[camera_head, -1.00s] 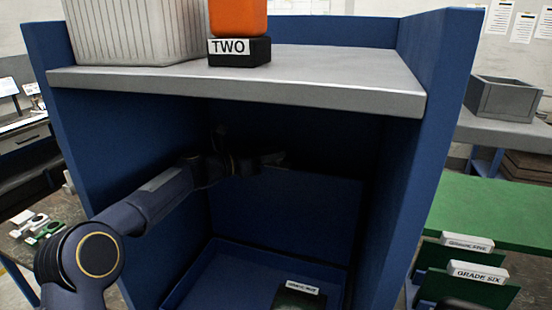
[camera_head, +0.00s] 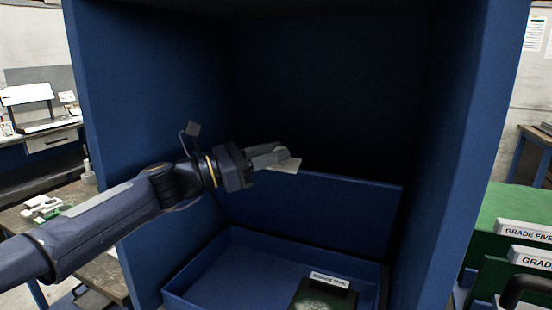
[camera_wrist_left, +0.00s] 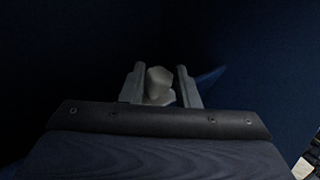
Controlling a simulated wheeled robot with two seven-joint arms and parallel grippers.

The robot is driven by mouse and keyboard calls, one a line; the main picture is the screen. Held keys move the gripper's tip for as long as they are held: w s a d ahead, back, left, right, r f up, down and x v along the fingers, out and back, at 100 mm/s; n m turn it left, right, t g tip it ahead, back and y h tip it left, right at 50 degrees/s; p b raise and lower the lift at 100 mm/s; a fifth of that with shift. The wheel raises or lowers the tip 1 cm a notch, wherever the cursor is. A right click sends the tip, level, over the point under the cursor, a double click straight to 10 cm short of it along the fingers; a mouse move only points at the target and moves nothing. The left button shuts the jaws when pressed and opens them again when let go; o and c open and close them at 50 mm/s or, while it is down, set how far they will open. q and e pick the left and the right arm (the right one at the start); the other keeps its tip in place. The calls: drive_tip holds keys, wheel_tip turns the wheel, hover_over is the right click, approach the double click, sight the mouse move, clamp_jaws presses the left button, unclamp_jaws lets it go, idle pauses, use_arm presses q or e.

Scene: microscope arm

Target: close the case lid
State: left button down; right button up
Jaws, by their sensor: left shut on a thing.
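The case (camera_head: 205,252) is a shallow blue tray inside a blue cabinet. Its blue lid (camera_head: 310,213) stands about upright along the far side of the tray, so the case is open. My left gripper (camera_head: 280,158) is at the lid's upper left edge, with its fingers around a small pale piece there. In the left wrist view, the fingers (camera_wrist_left: 160,85) flank that pale grey, rounded piece (camera_wrist_left: 158,84). It looks like a tab or knob of the lid, but the join is too dark to see. My right gripper is not clearly in view.
A dark green block with a white label (camera_head: 330,280) lies in the case. Cabinet walls (camera_head: 455,150) rise close on both sides. Green labelled holders (camera_head: 525,262) stand outside at right, with a dark curved part (camera_head: 527,284) before them.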

use_arm(q)
drive_tip(key=shift+s+f, duration=0.15)
drive_tip(key=shift+f, duration=0.4)
drive_tip(key=shift+a, duration=0.1)
drive_tip(key=c, duration=1.5)
unclamp_jaws()
drive_tip(key=o, duration=0.4)
drive_tip(key=shift+c, duration=0.2)
drive_tip(key=b+v, duration=0.1)
drive_tip(key=v, duration=0.6)
drive_tip(key=shift+s+a, duration=0.2)
drive_tip(key=shift+a, duration=0.1)
